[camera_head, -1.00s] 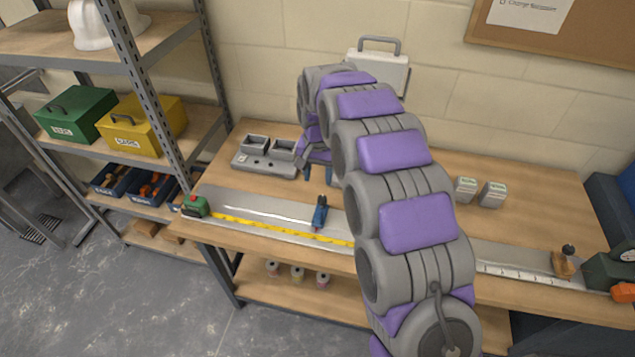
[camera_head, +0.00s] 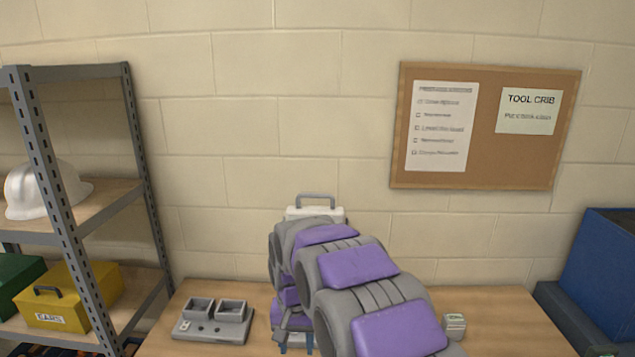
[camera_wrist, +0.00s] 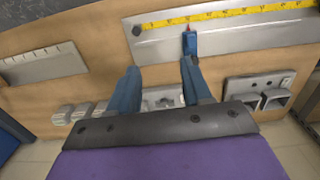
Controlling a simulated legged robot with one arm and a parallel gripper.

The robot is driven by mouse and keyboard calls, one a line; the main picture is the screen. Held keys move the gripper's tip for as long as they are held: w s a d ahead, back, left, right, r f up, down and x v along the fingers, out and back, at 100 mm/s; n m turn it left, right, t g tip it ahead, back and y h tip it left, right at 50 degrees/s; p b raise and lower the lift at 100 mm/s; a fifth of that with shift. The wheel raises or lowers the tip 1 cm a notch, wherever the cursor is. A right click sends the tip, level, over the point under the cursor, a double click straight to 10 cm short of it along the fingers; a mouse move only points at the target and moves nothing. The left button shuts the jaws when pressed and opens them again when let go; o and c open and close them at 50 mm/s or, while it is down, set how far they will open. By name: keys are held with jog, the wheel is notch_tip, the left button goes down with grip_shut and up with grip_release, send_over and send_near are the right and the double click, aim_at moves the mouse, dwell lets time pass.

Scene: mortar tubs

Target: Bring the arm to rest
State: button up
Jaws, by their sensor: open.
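My arm, grey with purple pads, reaches from the lower right of the head view over the workbench (camera_head: 500,310). My gripper (camera_head: 295,342) hangs over the bench to the right of the grey two-cup tray (camera_head: 215,322); its fingers are partly cut off by the bottom edge. In the wrist view my gripper (camera_wrist: 160,75) shows two blue fingers spread apart with nothing held between them. A blue tool (camera_wrist: 189,42) lies beyond the right fingertip on a metal strip (camera_wrist: 240,38) with a yellow tape (camera_wrist: 220,12). Whether the fingertip touches it I cannot tell.
A white case (camera_head: 316,213) stands behind the arm against the wall. Shelving (camera_head: 45,160) with a white helmet (camera_head: 42,188) and yellow box (camera_head: 70,297) is at left. A small block (camera_head: 454,325) and blue bin (camera_head: 605,255) are at right. The bench's back right is mostly clear.

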jog(key=s+d+r+b, duration=0.1)
jog(key=s+d+r, duration=0.1)
jog(key=s+d, duration=0.6)
jog(key=s+d+r, duration=0.3)
jog(key=s+d, duration=0.3)
jog(key=s, duration=0.4)
jog(key=s+d+f, duration=0.2)
jog(key=s, duration=0.6)
jog(key=s+d+f+g+b, duration=0.1)
jog(key=s+d, duration=0.2)
jog(key=s, duration=0.6)
jog(key=shift+s+d+f, duration=0.2)
jog(key=shift+s+f, duration=0.05)
jog(key=shift+f, duration=0.1)
